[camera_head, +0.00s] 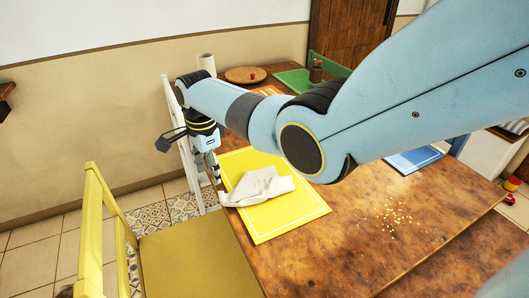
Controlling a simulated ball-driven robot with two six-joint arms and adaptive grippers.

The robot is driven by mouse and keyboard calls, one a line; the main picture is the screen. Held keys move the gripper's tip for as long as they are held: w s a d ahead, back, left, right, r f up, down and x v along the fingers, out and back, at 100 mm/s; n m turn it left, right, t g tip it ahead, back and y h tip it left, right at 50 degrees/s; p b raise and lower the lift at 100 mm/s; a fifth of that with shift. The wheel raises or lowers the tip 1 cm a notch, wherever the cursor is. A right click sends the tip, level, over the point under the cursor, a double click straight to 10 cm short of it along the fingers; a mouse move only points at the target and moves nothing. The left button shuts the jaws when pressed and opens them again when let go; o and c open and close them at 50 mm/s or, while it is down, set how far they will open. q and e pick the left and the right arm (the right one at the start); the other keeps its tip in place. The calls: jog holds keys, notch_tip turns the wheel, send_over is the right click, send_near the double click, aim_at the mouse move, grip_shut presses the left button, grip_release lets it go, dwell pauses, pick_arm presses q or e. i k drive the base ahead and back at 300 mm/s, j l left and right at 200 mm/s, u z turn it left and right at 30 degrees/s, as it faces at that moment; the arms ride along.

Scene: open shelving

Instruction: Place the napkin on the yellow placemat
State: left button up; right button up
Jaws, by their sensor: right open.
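The white napkin (262,187) lies crumpled on the yellow placemat (287,222), on its left part, with its lower left corner at or near the mat's left edge. The placemat lies flat at the left edge of the brown wooden table. My right arm reaches in from the right across the table. My right gripper (213,172) points down just left of the napkin, near the table's edge, and is open. I cannot tell whether its fingertips touch the napkin. My left gripper is not in view.
A yellow chair (188,258) stands at the table's near left, and a white chair (181,131) behind my gripper. A blue placemat (412,160) and a green placemat (294,80) lie farther off. Crumbs (396,217) are scattered on the table's right. A round wooden board (245,75) sits at the back.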

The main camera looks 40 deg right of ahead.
aim_at(272, 217)
jog(key=k+j, duration=0.1)
jog(key=j, duration=0.25)
jog(key=k+j, duration=0.1)
jog(key=j, duration=0.2)
jog(key=k+j, duration=0.15)
jog(key=j, duration=0.2)
jog(key=k+j, duration=0.1)
jog(key=j, duration=0.25)
